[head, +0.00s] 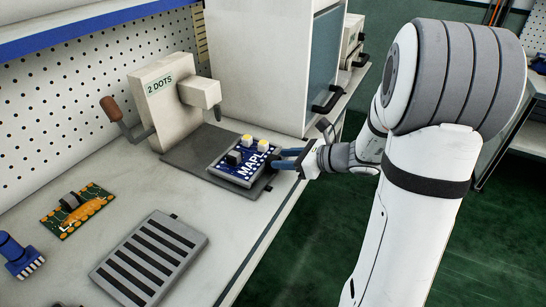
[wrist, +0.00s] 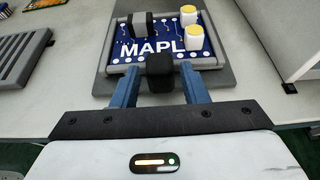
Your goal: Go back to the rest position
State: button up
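My gripper (head: 281,158) is at the right edge of a blue board marked "MAPL" (head: 248,170). The board sits in a grey frame on a dark plate (head: 190,152) under the "2 DOTS" press. In the wrist view my gripper's two blue fingers (wrist: 160,76) stand apart, one on each side of a black tab (wrist: 159,66) at the frame's near edge. Gaps show between the tab and both fingers, so the gripper is open. The board carries a black-and-grey part and white parts with yellow tops.
The beige press (head: 165,100) with a brown-handled lever stands behind the board. A slotted grey rack (head: 150,262), a green board (head: 76,210) and a blue part (head: 20,256) lie on the bench. A large beige machine (head: 260,60) stands behind. Green floor is open at right.

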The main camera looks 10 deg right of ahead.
jog(key=shift+v, duration=1.2)
jog(key=shift+s+a+r, duration=0.2)
jog(key=shift+a, duration=0.05)
jog(key=s+a+r+n+g+h+p, duration=0.2)
jog(key=s+a+r+n+g+p, duration=0.15)
jog(key=s+n, duration=0.3)
jog(key=s+a+r+n+g+h+p, duration=0.1)
jog(key=s+a+r+n+g+p, duration=0.25)
jog(key=s+n, duration=0.3)
jog(key=s+d+r+n+t+h+p, duration=0.1)
jog(key=s+d+r+n+h+p, duration=0.4)
jog(key=n, duration=0.8)
jog(key=shift+s+r+h, duration=0.9)
jog(key=shift+s+h, duration=0.1)
jog(key=shift+h, duration=0.1)
